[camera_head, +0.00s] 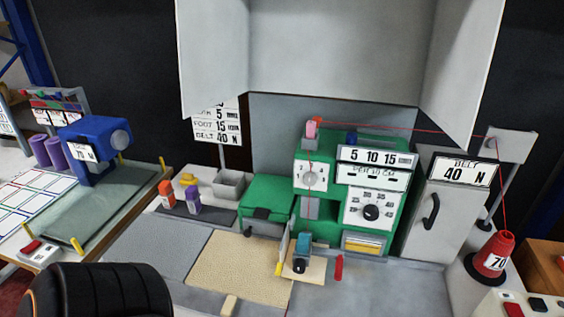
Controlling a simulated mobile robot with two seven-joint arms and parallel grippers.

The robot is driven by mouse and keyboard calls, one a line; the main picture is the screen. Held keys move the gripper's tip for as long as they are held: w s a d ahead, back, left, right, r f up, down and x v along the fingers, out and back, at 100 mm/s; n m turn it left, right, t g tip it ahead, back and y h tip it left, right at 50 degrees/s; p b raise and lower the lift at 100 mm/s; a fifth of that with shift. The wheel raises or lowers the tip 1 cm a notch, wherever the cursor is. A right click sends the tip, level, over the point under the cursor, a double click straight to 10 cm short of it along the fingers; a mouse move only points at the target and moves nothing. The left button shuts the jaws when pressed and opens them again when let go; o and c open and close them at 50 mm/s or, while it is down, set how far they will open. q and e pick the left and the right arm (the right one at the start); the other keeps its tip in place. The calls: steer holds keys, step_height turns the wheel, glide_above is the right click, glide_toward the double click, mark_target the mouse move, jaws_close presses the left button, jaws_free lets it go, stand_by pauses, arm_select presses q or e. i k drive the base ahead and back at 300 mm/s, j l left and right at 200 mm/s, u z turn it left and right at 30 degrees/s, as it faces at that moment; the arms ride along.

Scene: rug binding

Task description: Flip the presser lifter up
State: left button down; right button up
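The green binding machine (275,196) stands at the middle of the bench, with a round dial (311,176) on its head and a larger dial (370,212) on its front. A teal and dark foot-like part (302,248) sits low at its front, on a pale plate (318,271). A short red upright piece (338,267) stands just right of that part. I cannot tell for sure which part is the presser lifter or how it stands. Neither of my grippers is in view.
A beige rug piece (235,266) lies left of the pale plate. A red thread cone (495,254) stands at right, its thread running over a post to the machine. A grey cabinet (430,225) stands beside the machine. A black chair (95,290) is at front left.

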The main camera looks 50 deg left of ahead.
mark_target(338, 256)
steer(key=u, duration=1.2)
steer(key=l, duration=0.9)
steer(key=i+l, duration=0.1)
steer(key=l, duration=0.2)
steer(key=u, duration=0.05)
